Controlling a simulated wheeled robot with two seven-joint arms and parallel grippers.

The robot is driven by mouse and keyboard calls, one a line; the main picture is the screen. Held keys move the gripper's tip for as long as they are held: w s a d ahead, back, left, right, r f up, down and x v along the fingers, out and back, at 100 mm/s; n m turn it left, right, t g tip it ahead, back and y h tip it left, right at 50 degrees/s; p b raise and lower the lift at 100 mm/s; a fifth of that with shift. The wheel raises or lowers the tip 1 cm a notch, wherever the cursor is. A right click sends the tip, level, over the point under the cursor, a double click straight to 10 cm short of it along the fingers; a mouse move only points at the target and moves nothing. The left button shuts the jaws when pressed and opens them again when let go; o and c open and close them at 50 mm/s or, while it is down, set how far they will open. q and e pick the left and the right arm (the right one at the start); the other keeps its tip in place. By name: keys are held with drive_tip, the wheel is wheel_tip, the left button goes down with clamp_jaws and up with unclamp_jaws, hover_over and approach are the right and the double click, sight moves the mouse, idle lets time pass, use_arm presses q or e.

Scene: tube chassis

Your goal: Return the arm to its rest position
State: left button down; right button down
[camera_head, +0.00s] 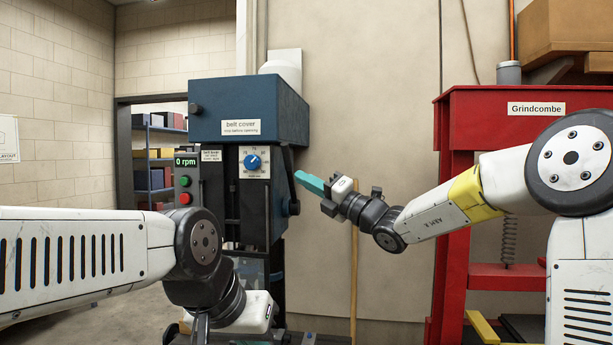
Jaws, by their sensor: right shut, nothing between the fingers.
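My right arm (455,207) comes in from the right and reaches left at mid height. Its gripper (312,184), with teal fingertips, is shut and empty. In the picture it sits just right of the blue-topped machine (250,108); I cannot tell whether they touch. My left arm (85,255) comes in low from the left and bends down at its wrist. My left gripper (200,330) is only partly in view at the bottom edge, and its fingers are too hidden to read.
The machine carries a control panel (185,180) reading 0 rpm and a blue dial (253,162). A red press frame (453,170) labelled Grindcombe stands at right, behind my right arm. A wooden pole (354,270) leans at the wall. Shelves (160,150) show through a doorway.

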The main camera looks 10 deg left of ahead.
drive_tip(key=v, duration=0.6)
drive_tip(key=s+a+f+n+g+h, duration=0.1)
drive_tip(key=s+f+n+g+h, duration=0.25)
drive_tip(key=s+f+n, duration=0.4)
drive_tip(key=s+f+n+g+h, duration=0.3)
drive_tip(key=s+f+n+g, duration=0.15)
drive_tip(key=s+n, duration=0.55)
drive_tip(key=s+d+f+n+t+h, duration=0.1)
drive_tip(key=s+d+f+n+h, duration=0.2)
drive_tip(key=d+n, duration=0.3)
drive_tip(key=s+d+f+n+t+h, duration=0.1)
drive_tip(key=s+d+f+n+h, duration=0.2)
drive_tip(key=d, duration=0.5)
drive_tip(key=s+d+f+n+t+h, duration=0.1)
drive_tip(key=s+d+f+n+h, duration=0.2)
drive_tip(key=d+n+h, duration=0.2)
drive_tip(key=d+n, duration=0.3)
drive_tip(key=shift+s+n+t, duration=0.25)
drive_tip(key=shift+n+t, duration=0.1)
drive_tip(key=shift+t, duration=0.05)
drive_tip(key=shift+a+f, duration=0.1)
